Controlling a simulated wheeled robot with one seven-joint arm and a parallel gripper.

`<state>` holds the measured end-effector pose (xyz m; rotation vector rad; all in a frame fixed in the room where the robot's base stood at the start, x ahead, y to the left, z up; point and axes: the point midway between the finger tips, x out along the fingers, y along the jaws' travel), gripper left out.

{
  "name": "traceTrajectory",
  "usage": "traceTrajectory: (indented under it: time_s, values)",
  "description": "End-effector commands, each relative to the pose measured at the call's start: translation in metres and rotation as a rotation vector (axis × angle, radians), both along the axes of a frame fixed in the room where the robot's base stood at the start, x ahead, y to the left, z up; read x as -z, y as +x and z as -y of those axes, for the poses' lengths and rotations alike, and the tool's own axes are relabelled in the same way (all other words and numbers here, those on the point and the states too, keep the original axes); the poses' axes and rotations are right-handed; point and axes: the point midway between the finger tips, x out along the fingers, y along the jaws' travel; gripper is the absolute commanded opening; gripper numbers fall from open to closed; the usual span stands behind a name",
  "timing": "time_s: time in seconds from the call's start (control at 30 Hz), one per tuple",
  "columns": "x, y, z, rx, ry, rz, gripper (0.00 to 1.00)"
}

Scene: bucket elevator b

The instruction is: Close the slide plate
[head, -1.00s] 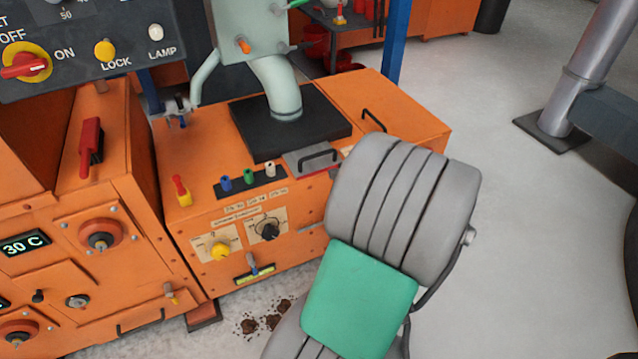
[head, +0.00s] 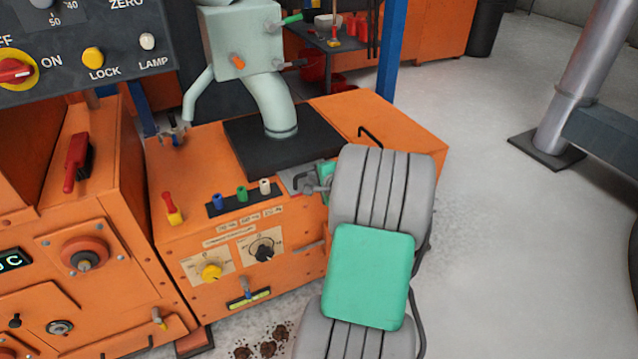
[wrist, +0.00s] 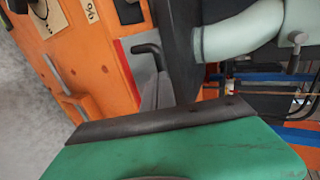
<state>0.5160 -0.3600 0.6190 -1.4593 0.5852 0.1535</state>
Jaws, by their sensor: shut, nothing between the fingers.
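The slide plate (head: 290,177) is a small grey plate at the front edge of the black base (head: 265,140) under the pale green spout. In the head view my gripper (head: 316,186) is at its right part and covers its dark handle. In the wrist view the plate (wrist: 128,48) shows with a red edge and a bent black handle (wrist: 148,50). My shut gripper (wrist: 165,122) shows there as a dark bar along a green body, close below the handle. I cannot tell whether it touches the handle. Nothing is held.
The orange machine box (head: 175,250) carries knobs, a red-and-yellow lever (head: 173,208) and coloured plugs. Another black handle (head: 370,136) stands on its top at the right. The pale green spout (head: 270,105) rises just behind the plate.

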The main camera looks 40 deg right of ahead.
Motion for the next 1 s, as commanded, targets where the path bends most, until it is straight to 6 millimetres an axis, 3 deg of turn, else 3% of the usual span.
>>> traceTrajectory:
  time_s: [0.27,0.63,1.0]
  values:
    - [-0.001,0.001,0.000,0.000,-0.001,0.000,0.00]
    - [0.000,0.054,0.015,-0.002,-0.001,-0.001,0.00]
    - [-0.002,0.056,0.016,-0.001,-0.003,0.002,0.00]
